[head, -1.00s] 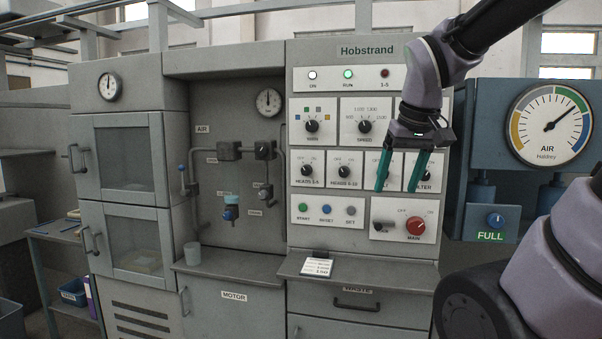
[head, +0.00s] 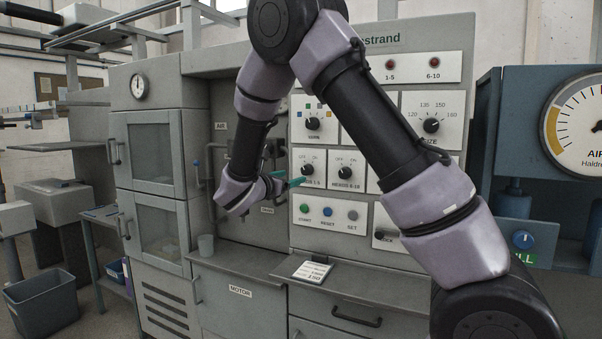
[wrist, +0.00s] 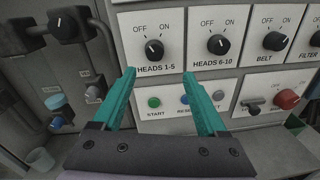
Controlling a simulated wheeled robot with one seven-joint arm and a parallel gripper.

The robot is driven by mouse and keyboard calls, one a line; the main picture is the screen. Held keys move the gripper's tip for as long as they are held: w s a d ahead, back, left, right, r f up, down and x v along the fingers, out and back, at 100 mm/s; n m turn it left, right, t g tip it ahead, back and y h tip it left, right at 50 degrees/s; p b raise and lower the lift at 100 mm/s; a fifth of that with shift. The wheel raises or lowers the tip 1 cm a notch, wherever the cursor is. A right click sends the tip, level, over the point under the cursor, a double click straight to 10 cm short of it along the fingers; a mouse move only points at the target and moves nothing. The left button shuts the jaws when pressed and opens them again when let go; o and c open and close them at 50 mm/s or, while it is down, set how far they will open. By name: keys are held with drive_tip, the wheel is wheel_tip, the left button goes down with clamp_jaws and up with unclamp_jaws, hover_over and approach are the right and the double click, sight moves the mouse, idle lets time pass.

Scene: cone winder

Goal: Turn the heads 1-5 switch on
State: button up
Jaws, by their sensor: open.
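The heads 1-5 switch (wrist: 154,48) is a black round knob on a white plate marked OFF at left and ON at right. Its pale pointer mark seems to lean toward OFF. It also shows in the head view (head: 307,171), just above the tip of my gripper. In the head view my gripper (head: 297,182) is seen from the side, partly behind my wrist. I cannot tell whether it touches the panel.
The heads 6-10 knob (wrist: 218,44) sits close at right, with the belt knob (wrist: 275,41) beyond. Start (wrist: 154,102) and reset buttons lie below. Pipes and a valve (wrist: 68,24) stand at left. The 1-5 lamp (head: 390,64) is dark. A ledge juts out below.

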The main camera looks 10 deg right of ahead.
sight(305, 171)
drive_tip(key=shift+t, duration=0.3)
drive_tip(key=x, duration=1)
drive_tip(key=shift+w+a+f, duration=0.15)
drive_tip(key=shift+w+a, duration=0.05)
drive_tip(key=shift+w, duration=0.25)
clamp_jaws()
